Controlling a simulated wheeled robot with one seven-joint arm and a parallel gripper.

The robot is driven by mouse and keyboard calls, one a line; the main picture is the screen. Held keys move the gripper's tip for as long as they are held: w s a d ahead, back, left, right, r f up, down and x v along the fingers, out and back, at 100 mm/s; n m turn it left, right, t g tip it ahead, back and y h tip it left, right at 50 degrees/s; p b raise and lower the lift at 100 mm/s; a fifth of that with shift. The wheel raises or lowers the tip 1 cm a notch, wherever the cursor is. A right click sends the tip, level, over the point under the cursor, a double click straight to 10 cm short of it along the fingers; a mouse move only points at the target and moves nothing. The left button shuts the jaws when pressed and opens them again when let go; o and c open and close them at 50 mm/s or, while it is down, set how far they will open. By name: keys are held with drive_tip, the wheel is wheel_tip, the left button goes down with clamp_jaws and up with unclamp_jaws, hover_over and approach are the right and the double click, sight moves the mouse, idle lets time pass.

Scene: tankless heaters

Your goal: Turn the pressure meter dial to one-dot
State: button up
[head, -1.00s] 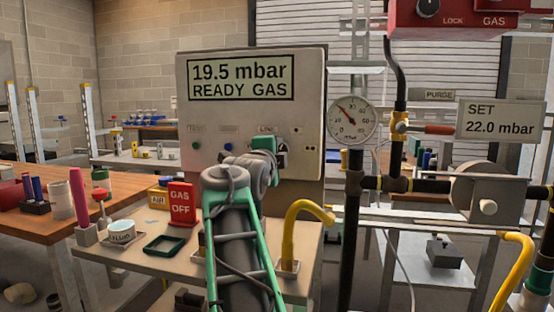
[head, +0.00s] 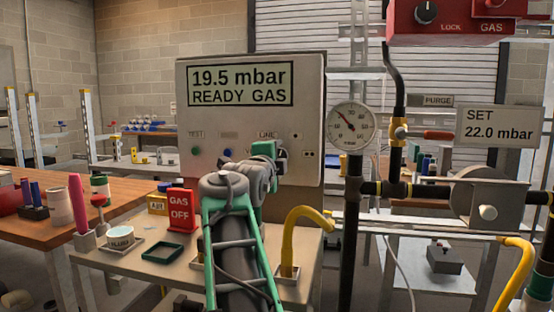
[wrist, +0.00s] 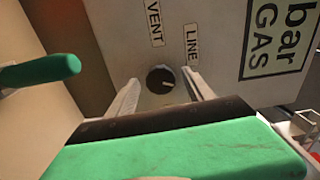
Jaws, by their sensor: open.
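The pressure meter (head: 300,90) is a grey box on the bench, with a screen reading 19.5 mbar READY GAS. Its dial, a small black round knob with a pale pointer line (wrist: 160,79), shows in the wrist view below the VENT and LINE labels. In the head view my arm hides most of the knob. One dark dot (head: 268,135) and a pair of dots (head: 309,154) mark the panel. My gripper (head: 276,152) is open at the panel; in the wrist view its pale fingers stand either side of the knob, contact unclear.
A round gauge (head: 352,127) and black pipework stand to the right. A yellow pipe (head: 296,230) rises from the bench, right of my arm. A red GAS OFF sign (head: 180,209) and a cup (head: 120,237) stand on the left.

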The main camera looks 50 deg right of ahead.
drive_tip(key=v, duration=0.7)
drive_tip(key=shift+s+a, duration=0.2)
drive_tip(key=shift+a, duration=0.15)
